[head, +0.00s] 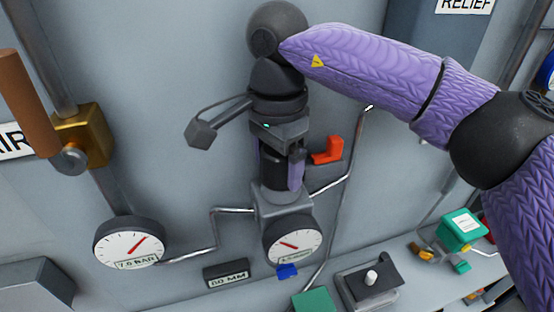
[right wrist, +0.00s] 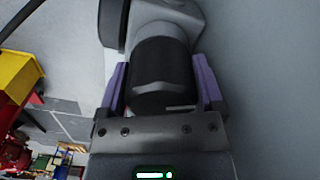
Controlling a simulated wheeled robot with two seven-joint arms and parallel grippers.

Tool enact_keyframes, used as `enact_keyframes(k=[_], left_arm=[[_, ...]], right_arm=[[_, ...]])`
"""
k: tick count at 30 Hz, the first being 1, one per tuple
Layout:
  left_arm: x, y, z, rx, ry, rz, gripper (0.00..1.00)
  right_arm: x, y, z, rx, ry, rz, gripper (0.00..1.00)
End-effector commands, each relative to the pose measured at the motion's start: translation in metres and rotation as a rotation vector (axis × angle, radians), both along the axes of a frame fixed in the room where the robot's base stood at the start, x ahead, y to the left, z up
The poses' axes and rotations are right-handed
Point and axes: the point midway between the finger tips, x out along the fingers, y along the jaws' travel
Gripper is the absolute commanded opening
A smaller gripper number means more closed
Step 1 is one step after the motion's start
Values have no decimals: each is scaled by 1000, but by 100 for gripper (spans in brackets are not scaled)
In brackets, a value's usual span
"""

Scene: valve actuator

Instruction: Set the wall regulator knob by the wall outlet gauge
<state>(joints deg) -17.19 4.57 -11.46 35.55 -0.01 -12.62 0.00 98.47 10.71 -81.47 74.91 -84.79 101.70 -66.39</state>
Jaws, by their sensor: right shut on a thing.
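The regulator knob (head: 274,178) is a black cylinder above the grey regulator body (head: 283,203) on the wall. My right gripper (head: 281,172) comes down from above and is shut on the knob, one purple finger on each side. The right wrist view shows the knob (right wrist: 162,75) between the two fingers. The outlet gauge (head: 292,240) sits just below the body, with a white face and a red needle pointing to the upper left; its label is too small to read surely. A second gauge (head: 130,242) at the left is labelled 7.0 bar. My left gripper is out of view.
A red-orange lever (head: 328,150) stands just right of my right gripper. Thin metal pipes (head: 217,232) run along the wall beside the regulator. A brass valve (head: 83,135) with a brown handle is at the left. A shelf below holds a green device (head: 460,229).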

Motion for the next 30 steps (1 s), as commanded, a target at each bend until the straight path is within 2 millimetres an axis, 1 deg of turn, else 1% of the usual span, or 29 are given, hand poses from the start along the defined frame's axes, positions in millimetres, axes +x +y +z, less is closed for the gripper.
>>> enact_keyframes(k=[3, 4, 6, 14, 17, 21, 24, 27, 30], left_arm=[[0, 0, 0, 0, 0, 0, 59], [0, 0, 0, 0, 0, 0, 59], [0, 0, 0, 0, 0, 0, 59], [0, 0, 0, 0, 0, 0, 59], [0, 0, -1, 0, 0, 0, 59], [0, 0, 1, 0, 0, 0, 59], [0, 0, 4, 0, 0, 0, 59], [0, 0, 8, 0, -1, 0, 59], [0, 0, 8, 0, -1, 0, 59]], right_arm=[[1, -1, 2, 0, -5, -1, 27], [1, -1, 2, 0, -5, -1, 88], [1, 0, 2, 0, -5, -1, 100], [1, 0, 3, 0, -3, 0, 100], [1, 0, 18, 0, -5, 1, 100], [0, 0, 56, 2, -6, 0, 100], [0, 0, 80, 2, -5, -1, 100], [1, 0, 95, 1, -4, -1, 100], [0, -1, 101, 1, -4, 0, 100]])
